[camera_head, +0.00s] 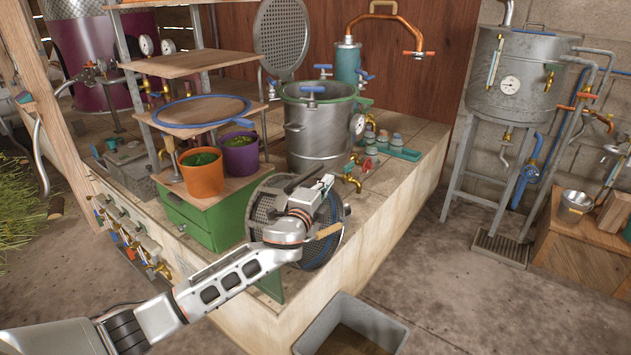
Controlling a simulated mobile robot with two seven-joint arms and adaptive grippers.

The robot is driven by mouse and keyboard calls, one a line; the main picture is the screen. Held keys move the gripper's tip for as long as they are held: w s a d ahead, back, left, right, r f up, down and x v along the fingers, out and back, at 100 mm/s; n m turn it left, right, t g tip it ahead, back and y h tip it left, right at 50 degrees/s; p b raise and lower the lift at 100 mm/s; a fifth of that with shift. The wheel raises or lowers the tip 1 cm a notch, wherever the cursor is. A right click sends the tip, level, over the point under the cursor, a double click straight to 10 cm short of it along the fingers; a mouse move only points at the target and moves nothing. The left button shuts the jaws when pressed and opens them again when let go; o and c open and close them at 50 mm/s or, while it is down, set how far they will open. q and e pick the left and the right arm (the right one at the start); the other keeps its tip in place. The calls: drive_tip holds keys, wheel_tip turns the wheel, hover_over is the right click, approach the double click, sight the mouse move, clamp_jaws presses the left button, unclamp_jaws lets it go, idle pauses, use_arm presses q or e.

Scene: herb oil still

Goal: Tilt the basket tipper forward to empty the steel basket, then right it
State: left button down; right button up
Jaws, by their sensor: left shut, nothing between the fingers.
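The steel basket (262,209), with perforated metal and a blue band, sits in the tipper at the front edge of the tiled bench. It looks tilted, but my arm covers its middle, so I cannot tell how far, nor see its contents. A short wooden handle (329,230) shows at its right side. My left gripper (325,184) is in front of the basket's upper right part, shut and empty. I cannot tell whether it touches the basket. A grey open bin (380,322) stands on the floor below. My right gripper is not in view.
A steel pot (320,130) stands behind on the bench (400,190). An orange bucket (202,174) and a purple bucket (240,155), both with green herbs, stand left on a green box (205,222). The floor at right is clear up to the tank stand (490,160).

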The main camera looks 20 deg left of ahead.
use_arm(q)
drive_tip(key=shift+w+a+f, duration=0.1)
drive_tip(key=shift+w+a, duration=0.15)
drive_tip(key=shift+a, duration=0.6)
drive_tip(key=shift+w+a, duration=0.2)
drive_tip(key=shift+a, duration=0.65)
drive_tip(key=shift+w+a, duration=0.1)
